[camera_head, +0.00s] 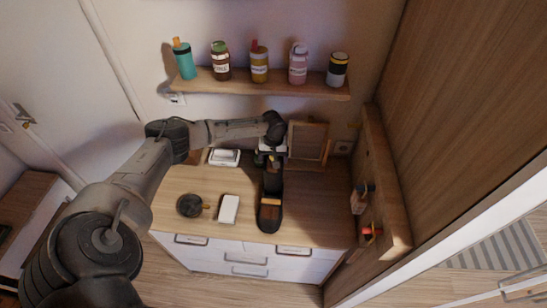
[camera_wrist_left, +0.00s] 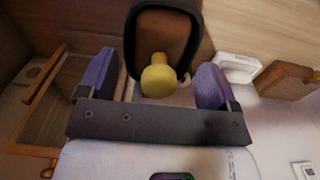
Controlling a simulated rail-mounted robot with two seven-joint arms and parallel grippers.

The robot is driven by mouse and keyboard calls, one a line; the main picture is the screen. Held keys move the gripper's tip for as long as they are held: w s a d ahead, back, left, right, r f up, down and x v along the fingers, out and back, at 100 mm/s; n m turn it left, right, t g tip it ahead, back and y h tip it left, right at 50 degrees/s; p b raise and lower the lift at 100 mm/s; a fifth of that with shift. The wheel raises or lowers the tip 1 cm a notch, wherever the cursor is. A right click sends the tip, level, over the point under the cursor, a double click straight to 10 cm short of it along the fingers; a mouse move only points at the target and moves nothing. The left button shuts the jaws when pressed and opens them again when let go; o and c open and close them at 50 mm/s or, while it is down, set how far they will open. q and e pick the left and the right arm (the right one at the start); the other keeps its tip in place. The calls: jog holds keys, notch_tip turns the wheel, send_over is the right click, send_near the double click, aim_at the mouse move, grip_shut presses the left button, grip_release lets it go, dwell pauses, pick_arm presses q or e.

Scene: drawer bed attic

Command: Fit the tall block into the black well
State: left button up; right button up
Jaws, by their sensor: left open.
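A long black holder (camera_head: 270,218) with a brown inside lies on the dresser top, right of centre. In the left wrist view a black-rimmed opening (camera_wrist_left: 196,34) with a brown inside shows ahead of the fingers. A yellow knob-ended piece (camera_wrist_left: 158,78) stands between the open purple fingers, with visible gaps on both sides. My left gripper (camera_head: 271,158) is above the back end of the black holder, and its fingers also show in the left wrist view (camera_wrist_left: 153,82). I cannot tell for sure which piece is the tall block. My right gripper is out of view.
On the dresser (camera_head: 180,183) are a white block (camera_head: 228,208), a round dark pot (camera_head: 189,206), a white tray (camera_head: 224,158) and a wooden frame (camera_head: 308,142). A shelf (camera_head: 215,84) with several bottles hangs above. A wooden side rack (camera_head: 385,190) bounds the right.

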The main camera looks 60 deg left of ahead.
pick_arm(q)
notch_tip(320, 180, up, 12)
jog(key=b, duration=0.1)
jog(key=s+d+f+m, duration=0.3)
jog(key=d+f, duration=0.2)
jog(key=d, duration=0.3)
jog(key=s+d+f+m+h, duration=0.15)
jog(key=d+f+m, duration=0.3)
jog(key=d, duration=0.45)
jog(key=s+d+f+m+y, duration=0.1)
jog(key=s+d+f+m, duration=0.25)
jog(key=d+f, duration=0.35)
jog(key=s+d+m+t+h, duration=0.1)
jog(key=s+d+m+t, duration=0.1)
jog(key=s+d, duration=0.75)
jog(key=s+r+t+y, duration=0.1)
jog(key=s+r, duration=0.2)
jog(key=s, duration=0.5)
jog(key=shift+s+r+t, duration=0.25)
jog(key=shift+s+t, duration=0.05)
jog(key=shift+s, duration=0.05)
jog(key=shift+d, duration=0.15)
notch_tip(320, 180, up, 12)
jog(key=p, duration=1.1)
jog(key=shift+f, duration=0.15)
